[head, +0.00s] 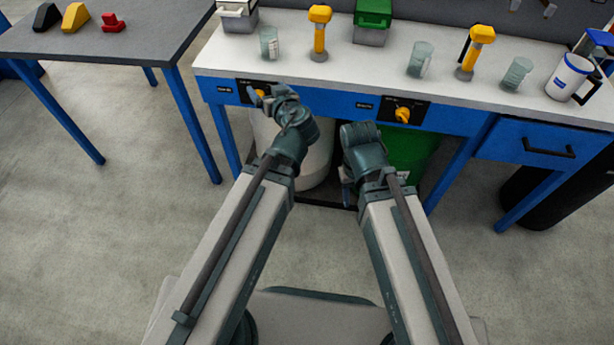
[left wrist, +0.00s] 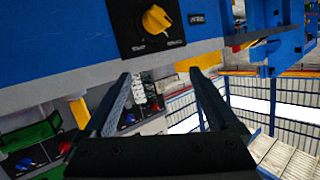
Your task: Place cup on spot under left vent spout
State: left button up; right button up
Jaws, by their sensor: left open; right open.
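Several cup-like vessels stand on the white bench top: a clear cup (head: 268,43) at left, a clear cup (head: 419,60) in the middle, a tilted-looking clear cup (head: 517,73) further right, and a white mug (head: 568,78) with a blue label and dark handle. A yellow-topped post (head: 319,33), possibly the left spout, stands right of the left cup; a similar post (head: 474,52) stands further right. My left gripper (head: 262,97) is open and empty before the bench's front panel, below the left cup. Its open fingers show in the left wrist view (left wrist: 160,80). My right gripper (head: 346,190) hangs low, its fingers partly hidden.
The blue front panel carries a left yellow knob (head: 260,93), close to my left gripper, and a right knob (head: 403,115). White (head: 316,150) and green (head: 412,158) bins stand underneath. A green-lidded box (head: 373,20) sits at the back. A grey side table (head: 130,40) stands left.

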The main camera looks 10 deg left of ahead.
pick_arm(q)
jog(key=s+d+f+m+g+h, duration=0.3)
jog(key=s+d+f+g, duration=0.3)
jog(key=s, duration=0.3)
jog(key=s+d+f+m+g+h, duration=0.3)
jog(key=s+d+f+m+g, duration=0.2)
jog(key=s+f, duration=0.4)
jog(key=shift+s+d+f+m+g+h, duration=0.3)
jog(key=shift+s+d+g, duration=0.45)
jog(key=shift+d, duration=0.5)
jog(key=shift+o, duration=0.4)
jog(key=shift+a, duration=0.1)
